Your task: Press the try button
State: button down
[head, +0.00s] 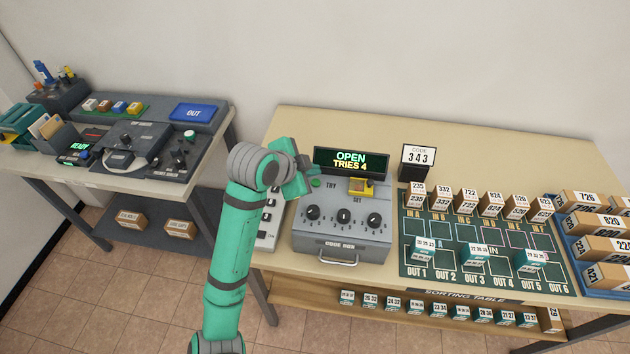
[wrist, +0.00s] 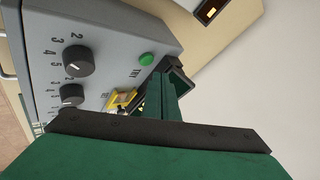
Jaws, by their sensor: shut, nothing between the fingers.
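The grey code box (head: 341,246) stands on the table in the head view, with three black dials on its top. Its green try button (head: 316,183) is at the box's upper left, beside the TRY label, and also shows in the wrist view (wrist: 147,59). The box's display (head: 350,161) reads OPEN, TRIES 4. My gripper (head: 308,168) is shut and empty, close by the button at the box's back left corner. In the wrist view its fingertips (wrist: 165,80) appear just beside the button; I cannot tell whether they touch anything.
A yellow-framed SET switch (head: 361,186) is on the box's right. A green sorting mat (head: 480,262) with small boxes lies to the right. A grey keypad-like panel (head: 268,228) is left of the box.

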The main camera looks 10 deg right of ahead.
aim_at(313, 184)
jog(key=shift+r, duration=2)
jog(key=shift+s+d, duration=0.1)
jog(key=shift+s, duration=0.05)
